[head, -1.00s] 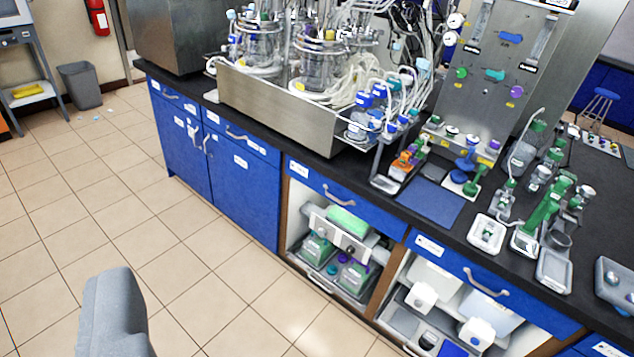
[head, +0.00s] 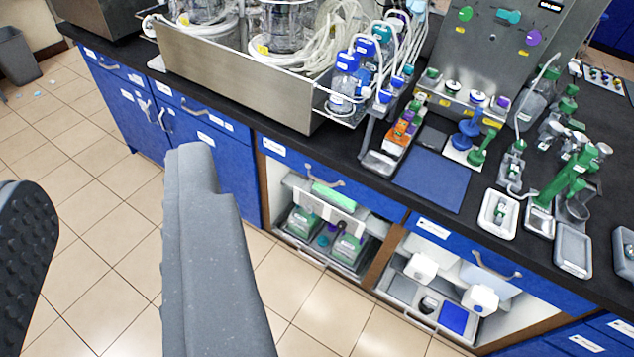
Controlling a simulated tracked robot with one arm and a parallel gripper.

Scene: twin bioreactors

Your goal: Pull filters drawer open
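Several blue drawer fronts with curved metal handles and white labels run along the bench. The label text is too small to read, so I cannot tell which is the filters drawer. One drawer (head: 365,200) is above the left open cubby, its handle (head: 325,177) facing me. Another drawer (head: 535,285) is above the right cubby, its handle (head: 495,267) near its middle. A third drawer (head: 225,124) is further left. All three look closed. My gripper (head: 105,172) is open and empty, its two grey fingers wide apart, in front of the bench and touching no handle.
The black bench top (head: 350,150) carries a steel tray (head: 235,75) with glass vessels and tubing, a blue mat (head: 432,180) and small fittings near the front edge. Open cubbies below hold boxes. A grey bin (head: 15,55) stands far left.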

